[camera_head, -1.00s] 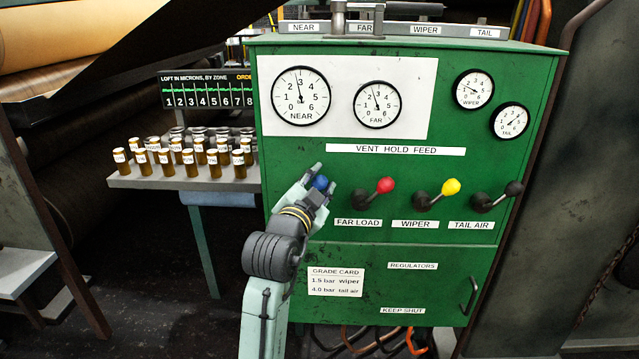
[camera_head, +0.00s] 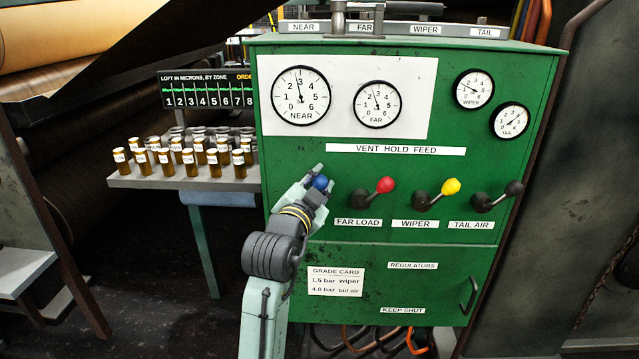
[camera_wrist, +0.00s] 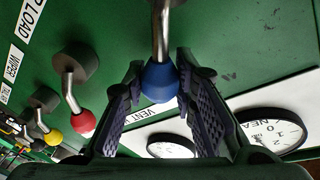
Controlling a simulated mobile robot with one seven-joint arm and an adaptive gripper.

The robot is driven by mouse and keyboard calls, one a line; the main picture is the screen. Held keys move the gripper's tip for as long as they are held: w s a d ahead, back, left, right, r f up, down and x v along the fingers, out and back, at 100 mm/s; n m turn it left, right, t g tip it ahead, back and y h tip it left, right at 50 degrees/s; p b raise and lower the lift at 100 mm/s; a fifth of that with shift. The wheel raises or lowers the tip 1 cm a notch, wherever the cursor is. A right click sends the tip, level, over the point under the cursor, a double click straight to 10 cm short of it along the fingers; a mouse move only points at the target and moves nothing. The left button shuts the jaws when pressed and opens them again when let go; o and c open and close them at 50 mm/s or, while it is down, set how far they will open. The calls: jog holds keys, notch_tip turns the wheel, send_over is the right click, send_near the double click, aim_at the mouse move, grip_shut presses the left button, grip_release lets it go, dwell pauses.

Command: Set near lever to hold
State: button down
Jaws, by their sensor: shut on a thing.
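The near lever has a blue knob (camera_head: 320,182) at the left end of the lever row on the green cabinet. Its metal stem shows in the wrist view above the blue knob (camera_wrist: 159,82). My gripper (camera_head: 319,179) is shut on the blue knob, with one finger on each side of it. The lever's base and its name label are hidden behind my gripper and arm in the head view. A label strip reading VENT HOLD FEED (camera_head: 396,149) runs above the levers. The NEAR gauge (camera_head: 300,96) reads close to 3.
To the right are the red far load lever (camera_head: 386,185), the yellow wiper lever (camera_head: 450,187) and the black tail air lever (camera_head: 513,188). A shelf (camera_head: 215,184) with several brown vials stands left of the cabinet. The cabinet door handle (camera_head: 469,295) sits lower right.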

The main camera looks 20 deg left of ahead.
jog(key=n, duration=0.1)
jog(key=a+n, duration=0.1)
jog(key=a+r+n+t, duration=0.1)
jog(key=n, duration=0.1)
jog(key=shift+s+a+r+b, duration=0.1)
jog(key=shift+s+b, duration=0.2)
jog(key=shift+b, duration=0.1)
jog(key=shift+s+a+r+n+t+y, duration=0.1)
jog(key=shift+a+n+t+y, duration=0.1)
jog(key=shift+a+n, duration=0.35)
jog(key=shift+s+a+r+n+t+y, duration=0.1)
jog(key=shift+s+a+n+y, duration=0.1)
jog(key=shift+n, duration=0.65)
jog(key=shift+s+a+n+t+y, duration=0.1)
jog(key=shift+a+n+y, duration=0.1)
jog(key=shift+a+n, duration=0.35)
jog(key=shift+d+n, duration=0.1)
jog(key=shift+n, duration=0.15)
jog(key=c, duration=1.3)
grip_release()
jog(key=shift+s, duration=0.1)
jog(key=s+d+f, duration=0.1)
jog(key=s, duration=1)
jog(key=shift+s+f, duration=0.3)
jog(key=shift+f, duration=0.1)
